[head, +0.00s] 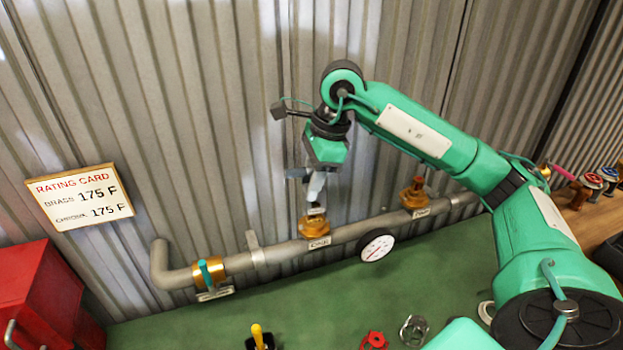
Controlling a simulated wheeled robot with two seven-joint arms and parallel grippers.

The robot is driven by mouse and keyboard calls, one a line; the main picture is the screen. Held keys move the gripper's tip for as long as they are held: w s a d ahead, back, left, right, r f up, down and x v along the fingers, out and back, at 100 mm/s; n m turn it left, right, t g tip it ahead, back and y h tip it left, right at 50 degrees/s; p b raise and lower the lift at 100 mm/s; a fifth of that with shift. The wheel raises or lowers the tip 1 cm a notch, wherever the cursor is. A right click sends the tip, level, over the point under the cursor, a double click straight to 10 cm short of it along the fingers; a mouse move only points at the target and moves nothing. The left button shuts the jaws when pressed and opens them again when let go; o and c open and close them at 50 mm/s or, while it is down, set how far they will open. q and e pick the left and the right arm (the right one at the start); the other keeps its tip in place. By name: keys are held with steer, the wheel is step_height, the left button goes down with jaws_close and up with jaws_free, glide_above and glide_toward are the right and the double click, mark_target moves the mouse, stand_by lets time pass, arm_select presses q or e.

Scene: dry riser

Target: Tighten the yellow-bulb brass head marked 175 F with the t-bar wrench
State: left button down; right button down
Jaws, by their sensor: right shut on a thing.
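My right gripper (316,184) points down over the middle outlet of the pipe. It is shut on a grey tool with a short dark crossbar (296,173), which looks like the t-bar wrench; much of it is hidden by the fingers. The tool's lower end is at or just above the brass outlet (315,228) labelled ONE. I cannot make out a yellow bulb or a 175 F mark on a head there. The rating card (80,197) on the wall reads brass 175 F and chrome 175 F. My left gripper is not in view.
The grey pipe (345,233) carries a second outlet (415,194), a gauge (377,247) and a teal-handled valve (210,272). A red cabinet (40,295) stands left. A yellow-handled tool (258,335), red ring (374,340) and metal ring (413,329) lie in front. Several coloured pieces (592,181) sit right.

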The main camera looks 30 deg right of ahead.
steer(key=shift+f+b, duration=1.4)
steer(key=shift+f, duration=0.25)
steer(key=m+b, duration=0.1)
steer(key=m, duration=0.2)
steer(key=shift+t, duration=0.4)
steer(key=shift+w+d+m+t+h, duration=0.1)
steer(key=shift+m+t+h, duration=0.3)
steer(key=shift+m, duration=1)
steer(key=shift+m+h+b, duration=0.3)
steer(key=shift+m, duration=0.9)
steer(key=shift+b, duration=0.3)
steer(key=shift+n, duration=0.6)
